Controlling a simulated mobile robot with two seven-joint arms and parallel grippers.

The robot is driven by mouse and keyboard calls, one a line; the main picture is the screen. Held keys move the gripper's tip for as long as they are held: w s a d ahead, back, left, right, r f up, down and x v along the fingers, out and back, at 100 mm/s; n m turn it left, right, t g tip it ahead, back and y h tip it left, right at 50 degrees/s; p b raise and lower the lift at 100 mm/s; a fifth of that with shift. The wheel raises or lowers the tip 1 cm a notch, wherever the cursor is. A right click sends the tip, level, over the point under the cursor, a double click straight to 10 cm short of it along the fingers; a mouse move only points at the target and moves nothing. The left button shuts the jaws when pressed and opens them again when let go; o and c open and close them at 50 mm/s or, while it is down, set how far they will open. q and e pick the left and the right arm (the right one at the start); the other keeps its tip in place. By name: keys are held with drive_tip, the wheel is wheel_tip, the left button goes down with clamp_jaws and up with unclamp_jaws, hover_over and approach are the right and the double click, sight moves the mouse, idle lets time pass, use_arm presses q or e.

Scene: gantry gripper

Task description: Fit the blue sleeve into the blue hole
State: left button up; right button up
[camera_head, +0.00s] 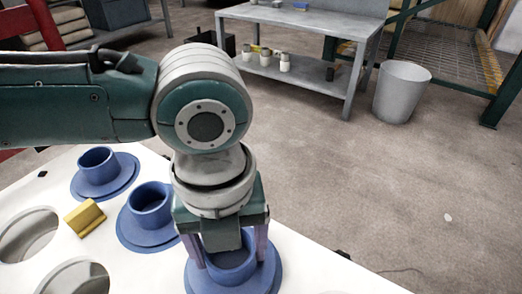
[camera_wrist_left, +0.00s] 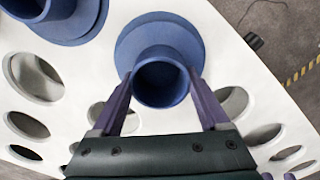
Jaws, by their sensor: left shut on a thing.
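A blue sleeve (camera_head: 232,272) with a wide round flange stands at the bottom centre of the head view, over the white panel (camera_head: 312,278). My left gripper (camera_head: 230,260) points down with one finger on each side of its upright collar and is shut on it. In the left wrist view the sleeve (camera_wrist_left: 160,106) shows its round open top between the two fingertips (camera_wrist_left: 160,80), with the flange beyond. I cannot tell whether the flange touches the panel, and what lies under it is hidden.
Two similar blue flanged pieces (camera_head: 150,205) (camera_head: 98,170) stand on the panel to the left. A yellow block (camera_head: 85,218) lies near them. The panel has several open round holes (camera_head: 28,237). A grey workbench (camera_head: 300,22) and bin (camera_head: 402,92) stand behind, across open floor.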

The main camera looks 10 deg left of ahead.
sight(231, 263)
use_arm(q)
drive_tip(key=shift+f+b, duration=0.45)
drive_tip(key=shift+f, duration=0.45)
drive_tip(key=o, duration=1.5)
drive_tip(key=shift+r, duration=0.1)
wheel_tip(231, 263, up, 10)
drive_tip(key=p, duration=0.6)
